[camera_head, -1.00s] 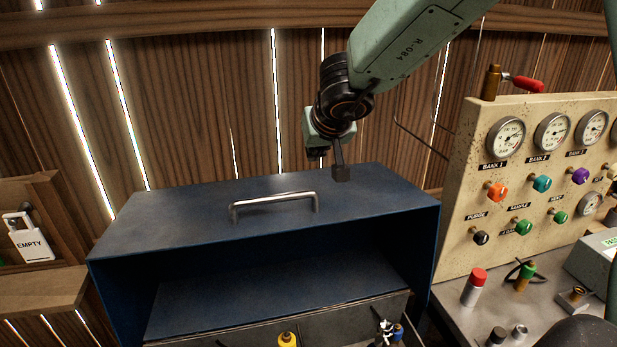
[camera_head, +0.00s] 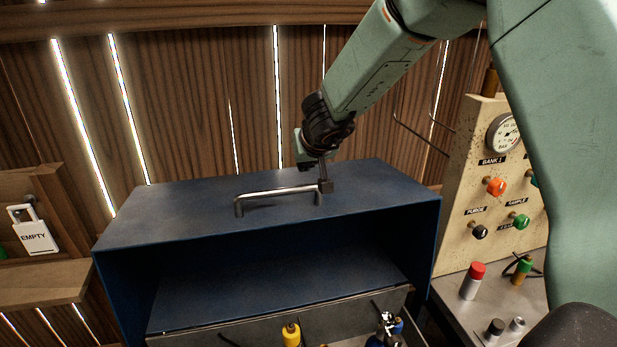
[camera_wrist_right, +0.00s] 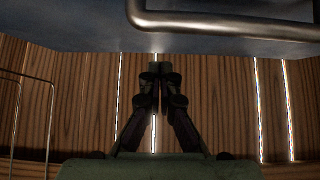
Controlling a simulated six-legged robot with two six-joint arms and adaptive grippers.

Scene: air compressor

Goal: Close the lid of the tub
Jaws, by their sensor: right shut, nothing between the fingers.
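The tub is a dark blue metal box (camera_head: 115,290) with an open front in the head view. Its blue top panel (camera_head: 180,215), which looks like the lid, carries a silver bar handle (camera_head: 265,193). In the head view my right gripper (camera_head: 326,186) is at the right end of the handle, near the panel's back part. Its fingers are shut with nothing between them. In the right wrist view the closed fingertips (camera_wrist_right: 157,70) point toward the blue panel (camera_wrist_right: 75,25), and the handle (camera_wrist_right: 230,24) runs off to the right. I cannot tell whether the fingers touch it. My left gripper is not in view.
A beige gauge panel (camera_head: 465,195) with knobs stands on the right above a grey bench (camera_head: 455,290). A red-capped cylinder (camera_head: 472,281) stands on that bench. A yellow bottle (camera_head: 291,334) is at the tub's front. A wooden shelf with an "EMPTY" tag (camera_head: 35,237) is at left.

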